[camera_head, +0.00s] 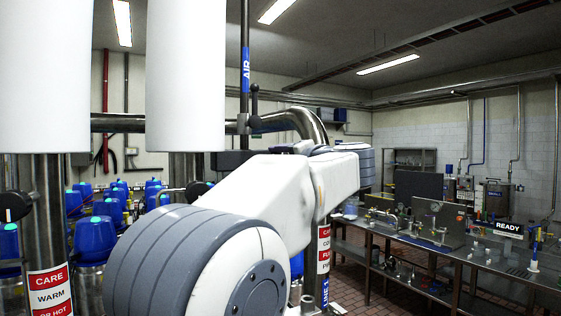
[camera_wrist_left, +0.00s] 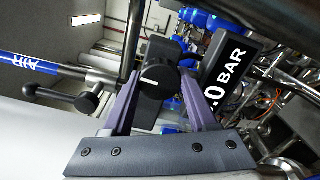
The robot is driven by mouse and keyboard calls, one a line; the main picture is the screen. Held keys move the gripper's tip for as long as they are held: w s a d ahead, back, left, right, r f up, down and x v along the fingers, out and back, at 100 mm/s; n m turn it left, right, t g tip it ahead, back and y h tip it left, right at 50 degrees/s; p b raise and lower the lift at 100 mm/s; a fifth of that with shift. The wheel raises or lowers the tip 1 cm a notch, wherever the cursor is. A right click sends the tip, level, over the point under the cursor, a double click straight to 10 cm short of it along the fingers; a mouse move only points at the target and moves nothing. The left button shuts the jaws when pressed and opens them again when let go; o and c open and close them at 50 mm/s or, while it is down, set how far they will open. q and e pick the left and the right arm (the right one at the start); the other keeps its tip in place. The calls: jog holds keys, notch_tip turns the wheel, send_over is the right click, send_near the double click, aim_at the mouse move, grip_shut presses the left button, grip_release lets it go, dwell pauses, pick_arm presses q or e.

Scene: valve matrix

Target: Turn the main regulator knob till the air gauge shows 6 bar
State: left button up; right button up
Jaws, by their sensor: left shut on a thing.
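The regulator knob (camera_wrist_left: 152,88) is black with a white pointer line and shows in the left wrist view. My left gripper (camera_wrist_left: 157,84) has its purple fingers on either side of the knob and is shut on it. Beside it, to the right, a tilted black display (camera_wrist_left: 229,73) reads ".0 BAR" in white; the leading digit is hidden behind the right finger. In the head view my own white arm covers the place where the knob and gripper would be. My right gripper is in neither view.
A pipe marked AIR (camera_head: 245,70) with a black-handled valve (camera_wrist_left: 86,102) runs close to the gripper. Blue-topped valves (camera_head: 95,234) stand at the left in the head view. A workbench with a READY sign (camera_head: 508,228) stands at the right.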

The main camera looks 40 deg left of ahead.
pick_arm(q)
jog(key=o, duration=1.4)
jog(key=shift+d, duration=0.1)
jog(key=b+v, duration=0.4)
jog(key=v, duration=0.6)
jog(key=shift+s+d, duration=0.1)
